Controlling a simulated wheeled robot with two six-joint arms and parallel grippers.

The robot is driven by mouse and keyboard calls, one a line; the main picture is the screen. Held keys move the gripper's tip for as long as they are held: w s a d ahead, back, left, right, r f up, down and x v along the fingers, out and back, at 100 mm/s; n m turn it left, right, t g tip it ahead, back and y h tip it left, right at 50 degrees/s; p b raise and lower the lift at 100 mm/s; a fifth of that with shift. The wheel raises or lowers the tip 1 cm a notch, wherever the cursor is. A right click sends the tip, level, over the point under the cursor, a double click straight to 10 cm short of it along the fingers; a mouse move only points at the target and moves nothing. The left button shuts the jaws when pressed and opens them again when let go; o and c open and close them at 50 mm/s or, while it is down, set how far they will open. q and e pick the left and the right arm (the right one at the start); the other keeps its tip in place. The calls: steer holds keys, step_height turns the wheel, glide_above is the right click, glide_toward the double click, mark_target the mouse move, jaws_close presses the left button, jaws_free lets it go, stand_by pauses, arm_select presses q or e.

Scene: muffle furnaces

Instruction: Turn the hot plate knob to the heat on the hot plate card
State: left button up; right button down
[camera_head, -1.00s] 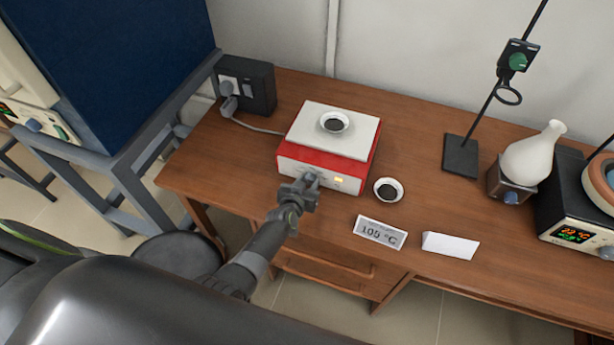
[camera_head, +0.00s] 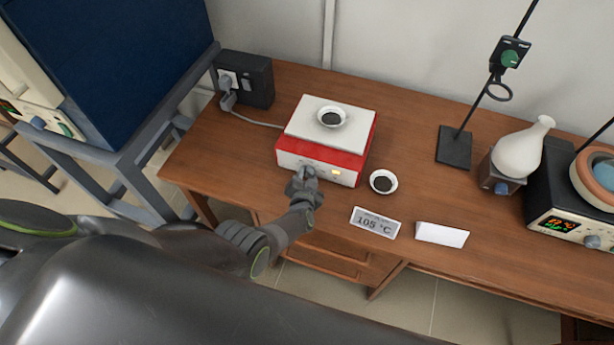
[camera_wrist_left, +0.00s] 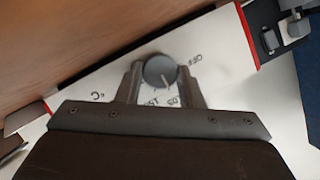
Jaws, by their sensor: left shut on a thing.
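The red and white hot plate (camera_head: 325,140) stands on the wooden desk, with a small lit display at the right of its front. My left gripper (camera_head: 304,177) is at the hot plate's front face and hides the knob there. In the left wrist view, my left gripper (camera_wrist_left: 160,85) is shut on the round grey knob (camera_wrist_left: 160,70), one finger on each side. The hot plate card (camera_head: 375,222) stands right of my gripper and reads 105 °C. My right gripper is not in view.
A small dish with dark contents (camera_head: 332,117) sits on the hot plate; another dish (camera_head: 383,182) is on the desk beside it. A blank white card (camera_head: 441,234), a stand (camera_head: 455,148) and a flask (camera_head: 523,148) are to the right. A socket box (camera_head: 244,80) is behind left.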

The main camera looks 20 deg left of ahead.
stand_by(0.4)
arm_select(q)
steer(key=o, duration=1)
